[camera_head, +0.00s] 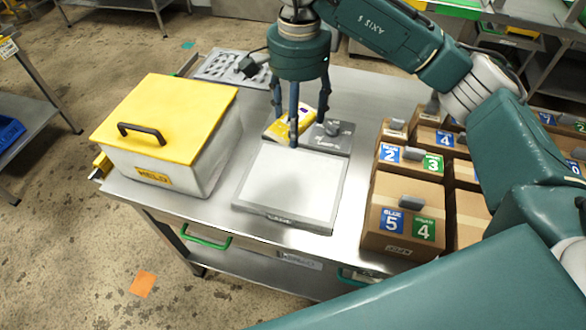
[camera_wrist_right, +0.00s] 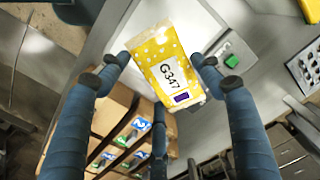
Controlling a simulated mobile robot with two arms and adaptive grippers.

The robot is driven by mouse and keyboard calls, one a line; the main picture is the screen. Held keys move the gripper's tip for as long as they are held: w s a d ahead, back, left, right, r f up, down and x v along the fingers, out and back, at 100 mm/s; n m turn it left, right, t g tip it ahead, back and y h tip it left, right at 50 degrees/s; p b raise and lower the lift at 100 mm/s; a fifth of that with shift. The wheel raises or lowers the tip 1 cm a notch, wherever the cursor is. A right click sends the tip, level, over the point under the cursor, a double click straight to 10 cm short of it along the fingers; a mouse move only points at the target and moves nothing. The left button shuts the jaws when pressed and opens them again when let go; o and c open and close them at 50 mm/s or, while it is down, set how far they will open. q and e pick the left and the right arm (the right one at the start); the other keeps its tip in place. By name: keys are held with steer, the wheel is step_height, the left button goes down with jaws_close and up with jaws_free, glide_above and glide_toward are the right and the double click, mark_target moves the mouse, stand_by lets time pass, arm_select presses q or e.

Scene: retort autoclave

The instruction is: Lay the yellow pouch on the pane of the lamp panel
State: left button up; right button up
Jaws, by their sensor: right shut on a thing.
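The yellow pouch (camera_head: 284,127) shows between the fingers of my right gripper (camera_head: 297,122), over the back end of the lamp panel. In the right wrist view the pouch (camera_wrist_right: 165,58) has white dots and a white label reading G347, with a small dark purple patch. My right gripper (camera_wrist_right: 160,75) is shut on the pouch, with fingers on either side of it. The lamp panel (camera_head: 240,205) lies flat on the steel table, its pale pane (camera_head: 290,187) bare. The pouch hides part of the panel in the wrist view. My left gripper is not in view.
A grey box with a yellow lid (camera_head: 165,120) and black handle stands left of the panel. Several cardboard boxes (camera_head: 385,208) with blue and green number labels stand to the right. A perforated tray (camera_head: 222,66) lies behind. The table (camera_head: 225,165) is clear between these.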

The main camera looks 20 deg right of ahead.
steer(key=p, duration=0.4)
glide_above(297, 182)
step_height(297, 182, down, 13)
steer(key=shift+f, duration=0.2)
steer(key=shift+f+p, duration=0.6)
steer(key=shift+f, duration=1.9)
steer(key=o, duration=1.2)
steer(key=shift+r, duration=0.2)
steer(key=shift+w+r, duration=0.15)
steer(key=shift+r, duration=0.15)
step_height(297, 182, up, 11)
steer(key=b, duration=0.3)
steer(key=shift+r+b, duration=0.15)
steer(key=shift+b, duration=0.15)
